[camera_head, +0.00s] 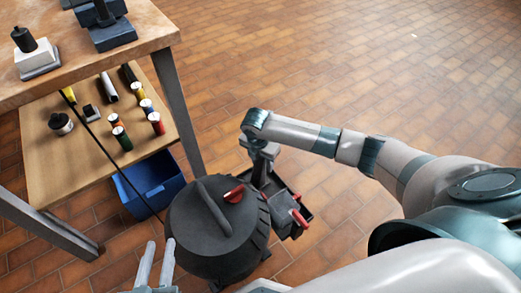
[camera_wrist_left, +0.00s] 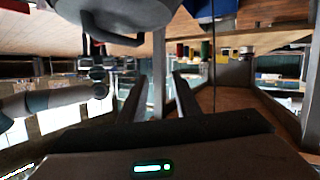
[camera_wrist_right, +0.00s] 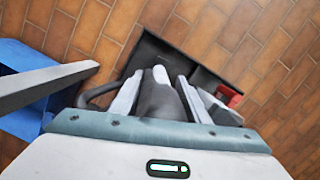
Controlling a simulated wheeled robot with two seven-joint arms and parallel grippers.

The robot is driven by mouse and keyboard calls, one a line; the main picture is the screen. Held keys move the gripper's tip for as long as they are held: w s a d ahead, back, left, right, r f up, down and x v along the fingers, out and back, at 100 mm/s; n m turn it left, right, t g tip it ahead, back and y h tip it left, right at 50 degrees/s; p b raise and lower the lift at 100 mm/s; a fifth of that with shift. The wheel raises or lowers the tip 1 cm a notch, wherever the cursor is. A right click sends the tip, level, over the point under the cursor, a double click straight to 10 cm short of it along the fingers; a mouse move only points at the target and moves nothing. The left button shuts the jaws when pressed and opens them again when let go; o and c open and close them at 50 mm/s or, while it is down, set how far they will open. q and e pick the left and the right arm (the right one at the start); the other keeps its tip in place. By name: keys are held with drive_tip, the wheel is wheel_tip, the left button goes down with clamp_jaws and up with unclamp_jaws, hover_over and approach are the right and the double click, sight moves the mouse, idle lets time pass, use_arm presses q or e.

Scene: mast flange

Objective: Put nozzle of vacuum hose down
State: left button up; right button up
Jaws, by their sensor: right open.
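The vacuum (camera_head: 215,240) is a dark round drum with a bar handle and a red knob on its lid. A dark open holder (camera_head: 305,212) stands beside it on the right. The dark nozzle (camera_wrist_right: 160,98) shows in the right wrist view, end down at the holder, between the fingers of my right gripper (camera_wrist_right: 160,90). That gripper is open around it; contact cannot be told. In the head view my right gripper (camera_head: 263,152) is above the holder. My left gripper (camera_head: 157,268) is open and empty, left of the vacuum; its fingers also show in the left wrist view (camera_wrist_left: 161,95).
A wooden workbench (camera_head: 130,25) with a lower shelf (camera_head: 60,165) holding several coloured cylinders stands at left. A blue bin (camera_head: 150,185) is under it. Tiled floor beyond is clear.

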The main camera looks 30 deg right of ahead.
drive_tip(key=r, duration=0.2)
drive_tip(key=r+p, duration=0.1)
drive_tip(key=r, duration=0.1)
drive_tip(key=a+r, duration=0.1)
drive_tip(key=r, duration=0.1)
drive_tip(key=shift+s+r, duration=0.2)
drive_tip(key=shift+r, duration=0.05)
use_arm(q)
drive_tip(key=s+a+f+g+y, duration=0.1)
drive_tip(key=s+a+f+g, duration=0.1)
drive_tip(key=s+f+g, duration=0.1)
drive_tip(key=shift+s+a+f+g+p, duration=0.15)
drive_tip(key=shift+s+f+g+p, duration=0.25)
drive_tip(key=shift+f, duration=0.85)
use_arm(e)
drive_tip(key=shift+s+r, duration=0.1)
drive_tip(key=shift+r, duration=0.55)
